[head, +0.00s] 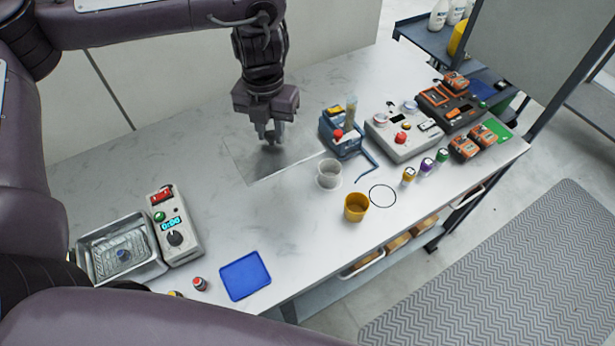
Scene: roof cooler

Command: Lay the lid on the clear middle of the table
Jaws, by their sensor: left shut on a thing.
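My left gripper (270,137) points down over the back middle of the white table (110,190). It is shut on a thin, flat, grey metallic sheet that looks like the lid (243,163). The lid lies flat, at or very near the table surface; I cannot tell whether it touches. Its grip point is hidden by the fingers. An open metal pan (85,258) with a ribbed clear piece and a blue knob inside stands at the lower left. My right gripper is not in view.
A timer box (183,252) stands beside the pan. A blue square (246,276) lies near the front edge. A clear cup (329,173), yellow cup (356,207) and blue holder (345,146) stand right of the lid. Bare table lies left of the lid.

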